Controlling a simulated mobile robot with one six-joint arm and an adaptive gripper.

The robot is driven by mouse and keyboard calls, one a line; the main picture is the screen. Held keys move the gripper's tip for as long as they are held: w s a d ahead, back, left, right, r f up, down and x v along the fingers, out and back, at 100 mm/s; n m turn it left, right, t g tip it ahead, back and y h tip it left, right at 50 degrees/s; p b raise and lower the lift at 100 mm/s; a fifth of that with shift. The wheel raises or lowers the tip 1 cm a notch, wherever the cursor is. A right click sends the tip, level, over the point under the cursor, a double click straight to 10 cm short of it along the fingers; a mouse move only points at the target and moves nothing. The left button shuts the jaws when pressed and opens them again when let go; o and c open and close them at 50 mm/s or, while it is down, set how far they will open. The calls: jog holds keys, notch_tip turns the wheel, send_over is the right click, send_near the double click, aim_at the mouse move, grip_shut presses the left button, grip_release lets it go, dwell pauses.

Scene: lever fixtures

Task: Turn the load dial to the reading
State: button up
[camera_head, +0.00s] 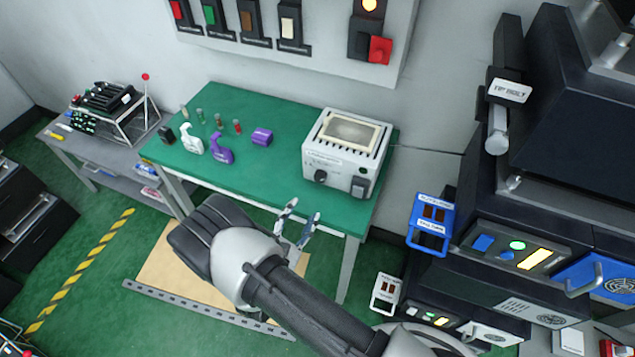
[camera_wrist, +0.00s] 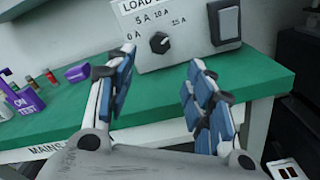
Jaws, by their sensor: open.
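The load dial (camera_wrist: 159,43) is a black knob on the white front of the load box (camera_head: 346,150), which stands on the green table. In the wrist view, marks 0 A, 5 A, 10 A and 15 A surround it, and a light pointer line shows on the knob; its exact reading is too small to tell. In the head view the dial (camera_head: 320,175) sits at the box's lower left. My gripper (camera_wrist: 155,85) is open and empty, its two blue-padded fingers apart below the dial and not touching it. In the head view my gripper (camera_head: 300,222) is in front of the table edge.
A grey rocker switch (camera_wrist: 229,22) sits right of the dial. Black cabinets (camera_head: 560,140) stand at the right. The tabletop directly before the box is clear.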

aim_at(319, 180)
jog(key=b+x, duration=0.1)
jog(key=x, duration=1.1)
jog(key=c, duration=1.1)
